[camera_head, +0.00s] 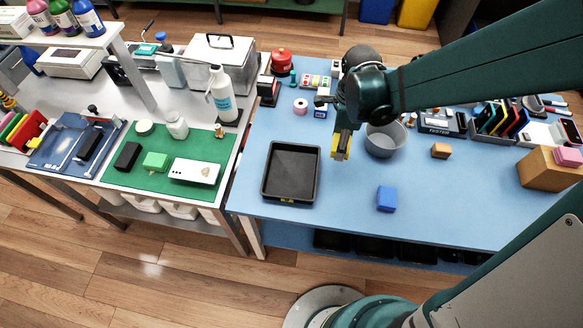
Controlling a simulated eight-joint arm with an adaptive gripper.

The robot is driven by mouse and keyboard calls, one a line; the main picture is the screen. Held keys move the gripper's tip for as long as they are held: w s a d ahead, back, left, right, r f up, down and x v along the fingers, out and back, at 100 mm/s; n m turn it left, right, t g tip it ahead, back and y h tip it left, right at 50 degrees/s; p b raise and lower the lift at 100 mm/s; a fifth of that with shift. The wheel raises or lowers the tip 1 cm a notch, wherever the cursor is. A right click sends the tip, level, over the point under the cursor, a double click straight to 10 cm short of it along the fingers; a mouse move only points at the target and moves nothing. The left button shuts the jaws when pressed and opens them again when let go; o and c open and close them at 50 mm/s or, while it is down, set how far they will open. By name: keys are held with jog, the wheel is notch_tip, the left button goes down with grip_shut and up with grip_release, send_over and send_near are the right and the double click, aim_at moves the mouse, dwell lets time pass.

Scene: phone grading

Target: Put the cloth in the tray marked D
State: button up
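A black, shallow, empty-looking tray (277,190) lies on the blue bench, left of my gripper. It has a small yellow label on its front edge; the letter is too small to read. No thing is plainly a cloth. A small blue block-like item (387,198) lies on the bench right of the tray, and it may be a folded cloth or a sponge. Similar soft-looking items are green (155,161), on the green mat, and pink (568,156), on a cardboard box. My gripper (340,155), with yellow tips, points down between tray and grey bowl; its finger gap is unclear.
A grey bowl (381,143) stands just right of my gripper. A small orange-brown block (441,150) lies farther right. A cardboard box (540,172) stands at the right. The front middle of the blue bench is mostly clear.

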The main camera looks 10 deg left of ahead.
send_over(291, 175)
jog(key=shift+r+p, duration=0.15)
jog(key=shift+p, duration=0.3)
dwell(0.4)
jog(key=shift+d+f+b, duration=0.1)
jog(key=shift+f+b, duration=0.45)
jog(key=shift+f, duration=2.4)
jog(key=shift+f+b, duration=0.45)
jog(key=shift+f, duration=1.65)
jog(key=shift+f, duration=0.2)
jog(key=o, duration=0.8)
jog(key=shift+c, duration=0.2)
jog(key=shift+r, duration=0.15)
